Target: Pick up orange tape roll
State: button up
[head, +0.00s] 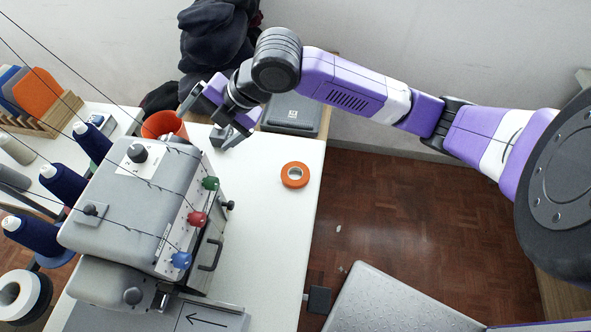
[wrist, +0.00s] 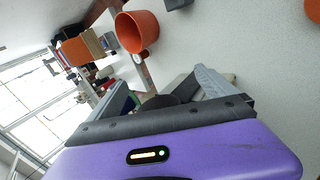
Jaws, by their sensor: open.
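The orange tape roll (head: 294,175) lies flat on the white table near its right edge in the head view. It is a ring with a pale centre. An orange patch at the upper right corner of the wrist view may be part of it, but too little shows to tell. My gripper (head: 228,122) is over the back of the table, up and to the left of the roll and apart from it. In the wrist view my gripper's jaws (wrist: 161,80) are spread, with nothing held between them.
The grey sewing machine (head: 150,205) with coloured knobs fills the table's left part. An orange cup (head: 163,126) stands behind it and also shows in the wrist view (wrist: 143,32). A grey case (head: 292,113) is at the back. The tabletop around the roll is clear.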

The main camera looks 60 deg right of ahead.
jog(key=s+d+f+n+g+h, duration=0.2)
jog(key=s+d+f+n+g, duration=0.3)
jog(key=s+f, duration=0.4)
jog(key=n+g, duration=0.1)
jog(key=g, duration=0.2)
send_over(296, 178)
jog(key=f, duration=0.1)
jog(key=shift+h, duration=0.4)
jog(key=shift+a+f+p, duration=0.1)
jog(key=shift+f+p, duration=0.2)
jog(key=shift+f, duration=3.55)
jog(key=c, duration=1.4)
jog(key=shift+c, duration=0.2)
jog(key=shift+r, duration=0.15)
